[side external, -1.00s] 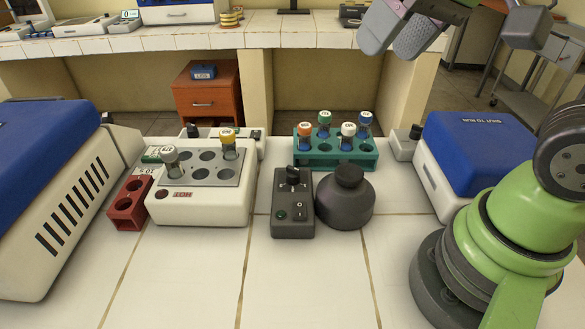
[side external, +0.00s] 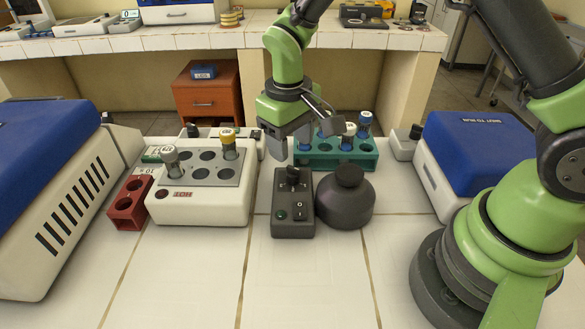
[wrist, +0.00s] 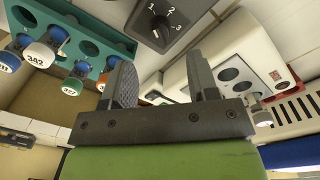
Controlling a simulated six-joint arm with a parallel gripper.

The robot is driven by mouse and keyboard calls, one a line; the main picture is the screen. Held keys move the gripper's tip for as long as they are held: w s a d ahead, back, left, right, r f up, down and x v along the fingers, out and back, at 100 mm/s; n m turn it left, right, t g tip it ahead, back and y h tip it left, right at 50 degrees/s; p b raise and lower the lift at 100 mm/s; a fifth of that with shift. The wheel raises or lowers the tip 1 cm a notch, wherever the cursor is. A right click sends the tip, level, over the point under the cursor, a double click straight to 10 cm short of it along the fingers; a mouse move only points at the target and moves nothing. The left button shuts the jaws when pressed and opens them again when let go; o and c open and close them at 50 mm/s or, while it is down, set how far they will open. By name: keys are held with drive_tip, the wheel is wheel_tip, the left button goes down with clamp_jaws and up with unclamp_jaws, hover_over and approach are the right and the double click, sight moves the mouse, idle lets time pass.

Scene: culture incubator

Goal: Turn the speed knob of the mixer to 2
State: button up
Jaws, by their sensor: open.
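The mixer is a dark grey control box (side external: 293,215) with a round dark body (side external: 345,203) beside it on the right. Its black speed knob (side external: 292,175) is on the far part of the box's top. In the wrist view the knob (wrist: 160,27) is near the top edge, with the numerals 1, 2 and 3 around it. Which numeral it points at is too small to tell. My gripper (side external: 293,145) is open and empty, above and behind the box. In the wrist view its two fingers (wrist: 160,75) are apart, with the knob beyond their tips, not between them.
A teal rack (side external: 325,160) with several capped tubes stands close behind the mixer, near my gripper. A white heating block (side external: 205,208) with tubes is at the left, beside a red rack (side external: 127,205). A blue-lidded machine (side external: 475,140) stands at the right. The front tiles are clear.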

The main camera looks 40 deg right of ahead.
sight(292, 168)
wheel_tip(292, 168, down, 7)
drive_tip(key=shift+d+f, duration=0.1)
drive_tip(key=shift+d, duration=0.05)
drive_tip(key=c, duration=0.9)
